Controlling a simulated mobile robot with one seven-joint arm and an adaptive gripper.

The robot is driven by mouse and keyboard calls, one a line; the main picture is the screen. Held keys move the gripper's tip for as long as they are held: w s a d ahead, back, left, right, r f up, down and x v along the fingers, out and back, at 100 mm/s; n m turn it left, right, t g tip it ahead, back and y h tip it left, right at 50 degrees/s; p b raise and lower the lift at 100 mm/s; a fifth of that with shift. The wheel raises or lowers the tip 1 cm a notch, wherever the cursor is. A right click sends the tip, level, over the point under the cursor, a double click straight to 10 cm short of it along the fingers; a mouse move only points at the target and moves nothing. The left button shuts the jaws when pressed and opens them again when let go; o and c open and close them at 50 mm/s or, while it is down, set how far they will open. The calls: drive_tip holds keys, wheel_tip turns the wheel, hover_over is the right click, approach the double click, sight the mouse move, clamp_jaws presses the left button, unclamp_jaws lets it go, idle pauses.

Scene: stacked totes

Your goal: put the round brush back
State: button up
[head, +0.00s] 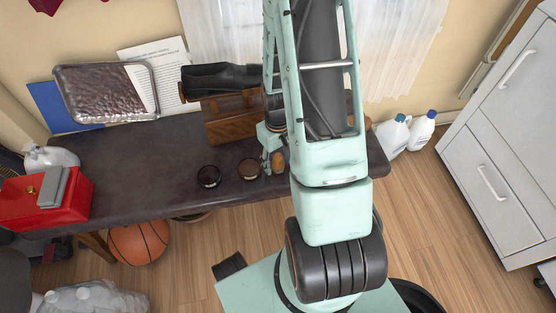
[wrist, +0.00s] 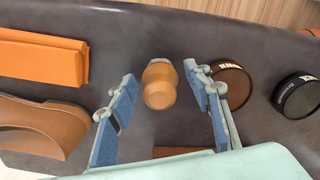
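The round brush shows in the wrist view as a round wooden knob (wrist: 160,90) on the dark table; its bristles are hidden beneath it. In the head view its wooden top (head: 278,162) shows beside my gripper, near the table's front edge. My gripper (wrist: 160,84) is open, with one finger on each side of the knob and a visible gap on both sides. In the head view my gripper (head: 270,155) is partly covered by my arm.
Two round tins, a brown one (head: 249,169) and a black one (head: 209,176), sit left of the brush; the brown tin (wrist: 231,84) is close to one finger. A red toolbox (head: 48,198) stands at the table's left end. The tabletop between toolbox and tins is clear.

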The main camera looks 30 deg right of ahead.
sight(278, 156)
wheel_tip(278, 156, up, 12)
drive_tip(key=p, duration=0.4)
drive_tip(key=shift+r, duration=0.15)
idle(0.4)
